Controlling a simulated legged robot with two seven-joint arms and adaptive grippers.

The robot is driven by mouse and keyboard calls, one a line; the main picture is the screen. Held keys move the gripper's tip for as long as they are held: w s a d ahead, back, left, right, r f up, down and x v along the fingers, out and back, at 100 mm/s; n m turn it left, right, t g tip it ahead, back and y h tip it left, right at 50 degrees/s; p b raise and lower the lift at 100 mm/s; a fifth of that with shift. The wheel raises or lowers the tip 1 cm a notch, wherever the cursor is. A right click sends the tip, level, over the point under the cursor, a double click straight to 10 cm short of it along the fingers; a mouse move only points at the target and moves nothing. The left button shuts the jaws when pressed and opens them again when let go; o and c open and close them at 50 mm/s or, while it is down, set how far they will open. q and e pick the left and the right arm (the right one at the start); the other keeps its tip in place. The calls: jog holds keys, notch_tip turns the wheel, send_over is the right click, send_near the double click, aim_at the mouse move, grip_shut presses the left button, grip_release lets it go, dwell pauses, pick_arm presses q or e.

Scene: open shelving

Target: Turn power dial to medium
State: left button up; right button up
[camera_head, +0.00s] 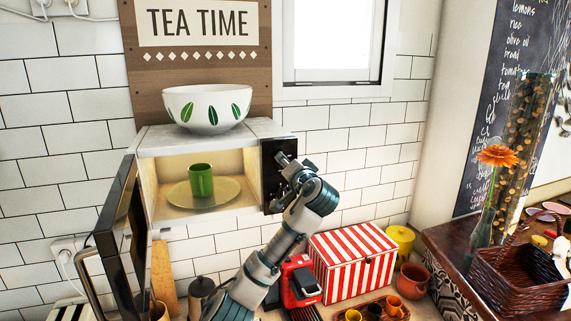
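The microwave (217,134) sits against the tiled wall with its door (124,240) swung open to the left. Its black control panel (268,150) is on the right side of its front. The power dial cannot be made out; my gripper and wrist cover much of the panel. A green mug (201,180) stands on the round glass plate (229,190) inside the lit microwave. My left gripper (284,160), on the arm rising from the bottom left of centre, is at the panel. Its fingers are too small and foreshortened to tell whether they are open or touching. My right gripper is out of view.
A white bowl with green leaves (207,107) stands on the microwave. Below the panel are a red appliance (297,284), a red-and-white striped box (352,263) and several pots and cups. A wicker basket (517,280) and flower vase (482,215) stand far right.

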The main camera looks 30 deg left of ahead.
pick_arm(q)
jog(key=m, duration=0.4)
jog(key=f+m, duration=0.1)
jog(key=m, duration=0.9)
jog(key=shift+w+d+f+p, duration=0.1)
jog(key=shift+w+f+p, duration=0.05)
jog(key=shift+f+p, duration=0.2)
jog(key=shift+w+d+m, duration=0.1)
jog(key=shift+m, duration=0.2)
jog(key=o, duration=0.9)
jog(key=shift+o, duration=1.3)
jog(key=shift+r, duration=0.1)
